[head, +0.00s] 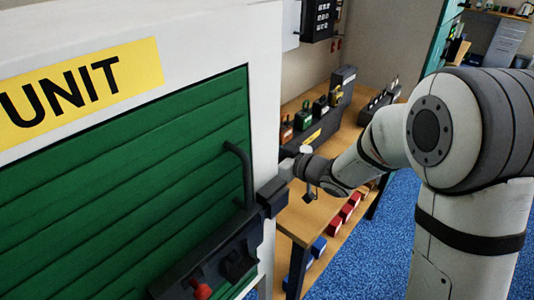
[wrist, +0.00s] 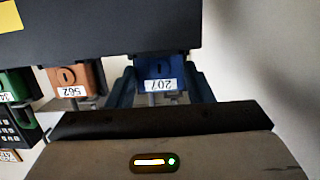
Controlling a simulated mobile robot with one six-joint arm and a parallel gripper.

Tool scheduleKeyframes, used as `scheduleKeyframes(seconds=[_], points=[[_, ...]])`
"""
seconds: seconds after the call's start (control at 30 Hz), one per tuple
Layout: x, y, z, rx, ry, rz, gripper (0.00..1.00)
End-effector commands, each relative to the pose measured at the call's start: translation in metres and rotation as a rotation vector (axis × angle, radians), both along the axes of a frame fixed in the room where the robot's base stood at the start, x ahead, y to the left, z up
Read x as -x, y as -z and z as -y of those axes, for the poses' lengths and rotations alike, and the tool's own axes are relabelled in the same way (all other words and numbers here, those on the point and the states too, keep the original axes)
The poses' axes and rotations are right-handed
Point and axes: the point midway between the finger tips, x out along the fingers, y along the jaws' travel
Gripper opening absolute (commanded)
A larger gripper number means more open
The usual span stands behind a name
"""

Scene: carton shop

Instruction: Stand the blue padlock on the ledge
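The blue padlock (wrist: 158,72), with a white tag reading 207 upside down, shows in the wrist view at the end of a row of padlocks. The two dark blue fingers of my gripper (wrist: 160,88) lie on either side of it. I cannot tell whether they touch it. In the head view my gripper (head: 292,166) is beside the white frame's edge, at the near end of the padlock row. The blue padlock cannot be made out there. I cannot tell which surface is the ledge.
An orange padlock (wrist: 76,78) tagged 562 and a green padlock (wrist: 15,85) are beside the blue one. A dark rack (head: 333,118) stands on the wooden bench (head: 349,140). The green shutter (head: 120,190), its white frame (head: 265,60) and a dark latch bar (head: 215,255) are close on the left.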

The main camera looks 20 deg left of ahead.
Motion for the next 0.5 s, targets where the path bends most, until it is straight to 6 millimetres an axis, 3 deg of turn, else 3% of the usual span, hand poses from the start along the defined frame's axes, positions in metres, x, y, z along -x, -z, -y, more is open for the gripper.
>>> scheduleKeyframes(seconds=[0.23, 0.5], points=[[-0.0002, 0.0000, 0.0003, 0.000, 0.001, 0.000, 0.26], [-0.0005, -0.0008, 0.0004, -0.002, 0.001, 0.001, 0.25]])
